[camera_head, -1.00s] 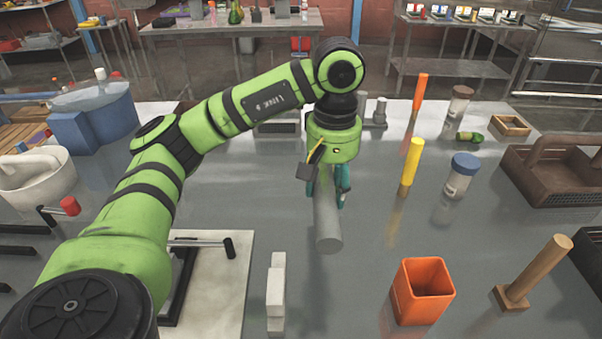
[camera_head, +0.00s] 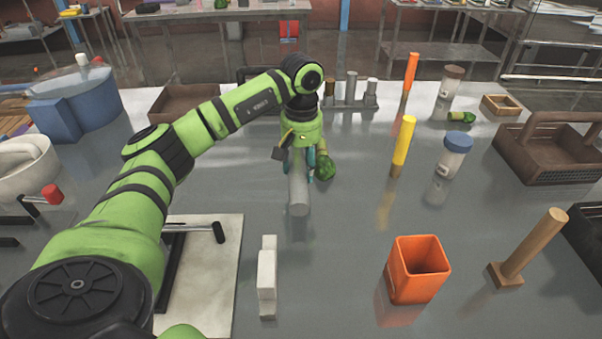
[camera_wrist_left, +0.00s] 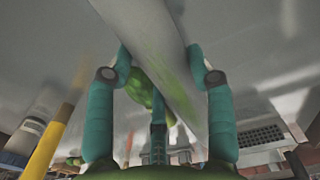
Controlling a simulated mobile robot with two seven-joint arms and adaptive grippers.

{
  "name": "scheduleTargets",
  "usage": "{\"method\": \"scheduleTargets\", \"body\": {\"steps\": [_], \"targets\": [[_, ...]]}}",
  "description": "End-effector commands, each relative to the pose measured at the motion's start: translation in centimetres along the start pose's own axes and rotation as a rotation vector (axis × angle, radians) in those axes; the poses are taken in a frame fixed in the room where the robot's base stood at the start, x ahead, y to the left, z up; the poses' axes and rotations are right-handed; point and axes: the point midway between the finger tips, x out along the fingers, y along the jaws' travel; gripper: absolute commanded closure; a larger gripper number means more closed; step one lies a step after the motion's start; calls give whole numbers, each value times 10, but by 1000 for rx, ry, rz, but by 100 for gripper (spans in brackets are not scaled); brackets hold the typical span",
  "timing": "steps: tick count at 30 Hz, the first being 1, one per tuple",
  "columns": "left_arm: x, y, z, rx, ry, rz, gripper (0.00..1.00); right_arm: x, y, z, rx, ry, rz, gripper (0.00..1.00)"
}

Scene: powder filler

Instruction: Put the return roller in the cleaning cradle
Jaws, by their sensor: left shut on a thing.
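My left gripper (camera_head: 300,172) is shut on a grey cylinder, the return roller (camera_head: 298,192), above the middle of the bench. I cannot tell for sure which thing is the cleaning cradle. A grey stand with upright posts (camera_head: 352,100) is at the back, and a white block-shaped piece (camera_head: 267,278) stands nearer, left of the orange cup. My right gripper is not in view.
A green lumpy thing (camera_head: 325,166) is just right of the gripper. An orange cup (camera_head: 419,270), a wooden post (camera_head: 535,245), a yellow cylinder (camera_head: 403,145) and a blue-lidded jar (camera_head: 454,155) stand at right. A brown tray (camera_head: 187,103) lies behind my arm.

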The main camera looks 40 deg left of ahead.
Motion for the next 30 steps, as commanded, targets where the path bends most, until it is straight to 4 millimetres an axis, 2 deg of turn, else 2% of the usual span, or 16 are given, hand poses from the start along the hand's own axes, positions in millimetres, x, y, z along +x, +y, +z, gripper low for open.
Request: {"method": "scheduleTargets", "body": {"steps": [9,21,22,23,24,30], "targets": [[35,0,-1,1,-1,1,100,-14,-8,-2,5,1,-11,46],[43,0,-1,1,2,3,100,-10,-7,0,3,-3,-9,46],[44,0,-1,1,0,1,42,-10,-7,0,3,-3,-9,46],[43,0,-1,1,0,1,30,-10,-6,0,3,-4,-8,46],[43,0,-1,1,0,1,22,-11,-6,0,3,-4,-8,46],[43,0,-1,0,0,1,22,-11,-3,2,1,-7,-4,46]]}}
